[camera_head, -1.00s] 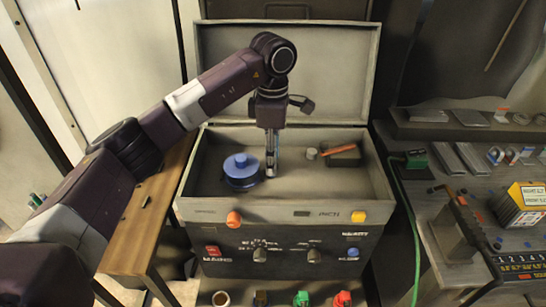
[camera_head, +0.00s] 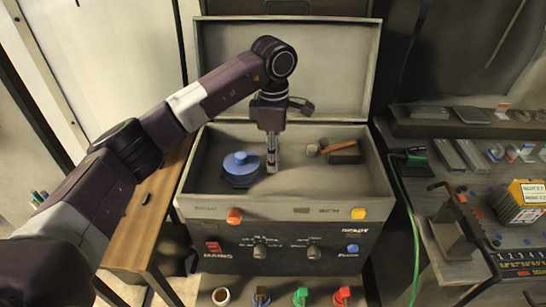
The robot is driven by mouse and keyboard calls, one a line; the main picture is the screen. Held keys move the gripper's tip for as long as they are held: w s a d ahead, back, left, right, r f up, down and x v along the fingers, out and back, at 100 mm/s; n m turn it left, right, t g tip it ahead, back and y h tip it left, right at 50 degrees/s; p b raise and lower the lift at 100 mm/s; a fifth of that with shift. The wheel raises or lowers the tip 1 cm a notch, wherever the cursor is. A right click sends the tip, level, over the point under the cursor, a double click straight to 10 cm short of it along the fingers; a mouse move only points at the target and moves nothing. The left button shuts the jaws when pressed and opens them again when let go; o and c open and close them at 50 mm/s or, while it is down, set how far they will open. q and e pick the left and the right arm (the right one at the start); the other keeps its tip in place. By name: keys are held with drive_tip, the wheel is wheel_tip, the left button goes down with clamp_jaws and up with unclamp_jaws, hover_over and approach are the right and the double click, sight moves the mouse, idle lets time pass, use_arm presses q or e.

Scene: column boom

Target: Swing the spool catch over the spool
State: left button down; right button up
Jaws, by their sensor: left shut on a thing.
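The blue spool (camera_head: 238,176) lies in the left part of the open case's tray, with a round knob on its top. My left arm comes in from the left. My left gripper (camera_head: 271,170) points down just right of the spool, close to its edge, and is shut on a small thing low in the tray. That thing seems to be the spool catch, but the fingers hide most of it. The spool's top is not covered by a catch. My right gripper is not in view.
The case's front wall (camera_head: 285,214) and raised lid (camera_head: 330,60) bound the tray. A dark block with an orange bar (camera_head: 339,146) sits at the tray's right. A wooden table (camera_head: 140,235) stands left; a cluttered bench (camera_head: 455,250) stands right.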

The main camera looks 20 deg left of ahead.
use_arm(q)
drive_tip(key=shift+w+d+r+n+b, duration=0.1)
drive_tip(key=shift+w+d+n+b, duration=0.55)
drive_tip(key=shift+n, duration=2)
drive_tip(key=shift+w+d+n+p, duration=0.1)
drive_tip(key=shift+w+n, duration=1.05)
drive_tip(key=shift+n, duration=1.45)
drive_tip(key=shift+w+d+r+n+b, duration=0.1)
drive_tip(key=shift+w+d+n+b, duration=0.55)
drive_tip(key=shift+n, duration=2)
drive_tip(key=shift+w+a+p, duration=0.25)
drive_tip(key=shift+w+p, duration=0.05)
drive_tip(key=shift+p, duration=0.1)
drive_tip(key=c, duration=1.7)
unclamp_jaws()
drive_tip(key=shift+f, duration=0.1)
wheel_tip(320, 180, up, 12)
